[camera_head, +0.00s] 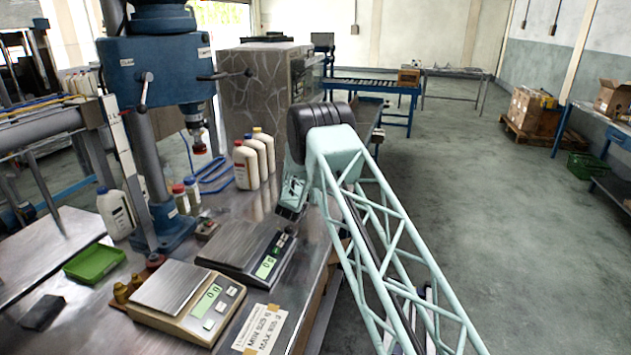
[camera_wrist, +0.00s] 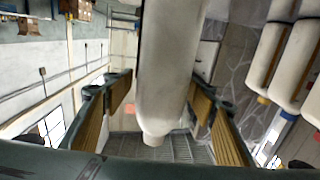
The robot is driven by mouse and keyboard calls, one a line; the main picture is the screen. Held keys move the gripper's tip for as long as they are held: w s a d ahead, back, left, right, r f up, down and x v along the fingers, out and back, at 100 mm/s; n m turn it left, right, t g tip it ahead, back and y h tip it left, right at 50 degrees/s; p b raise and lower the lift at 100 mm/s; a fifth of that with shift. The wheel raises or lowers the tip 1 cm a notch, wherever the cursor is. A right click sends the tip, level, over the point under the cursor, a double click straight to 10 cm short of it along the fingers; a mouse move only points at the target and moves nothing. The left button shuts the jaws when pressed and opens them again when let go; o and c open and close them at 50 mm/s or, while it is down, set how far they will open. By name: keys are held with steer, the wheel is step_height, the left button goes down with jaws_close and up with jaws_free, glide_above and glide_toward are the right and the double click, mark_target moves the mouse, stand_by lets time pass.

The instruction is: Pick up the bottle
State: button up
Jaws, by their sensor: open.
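In the wrist view, a white bottle (camera_wrist: 165,65) with a narrow pale neck at the lower end of the picture stands between the two fingers of my gripper (camera_wrist: 160,92). The fingers are open, one on each side of the bottle. A gap shows on the left side; the right finger is closer, and I cannot tell whether it touches. In the head view I cannot make out this bottle; my arm covers that area. My gripper (camera_head: 291,196) is partly hidden there, low behind the arm's elbow.
White bottles with coloured caps (camera_head: 245,165) stand left of my arm, and also show at the wrist view's right (camera_wrist: 268,58). A dark scale (camera_head: 246,252) and a beige scale (camera_head: 188,302) lie in front. A blue drill press (camera_head: 160,70) stands left.

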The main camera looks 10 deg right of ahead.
steer(key=shift+c, duration=0.7)
steer(key=c, duration=0.9)
steer(key=shift+r, duration=0.15)
steer(key=shift+r+p, duration=0.4)
steer(key=shift+r, duration=1.15)
steer(key=shift+s+r, duration=0.1)
steer(key=shift+s, duration=0.05)
steer(key=d+v, duration=0.1)
steer(key=v, duration=0.4)
steer(key=s+d+r+p+v, duration=0.1)
steer(key=v, duration=0.4)
steer(key=d+v, duration=0.1)
steer(key=v, duration=0.4)
steer(key=shift+s+r+p, duration=0.25)
steer(key=shift+s+p, duration=0.1)
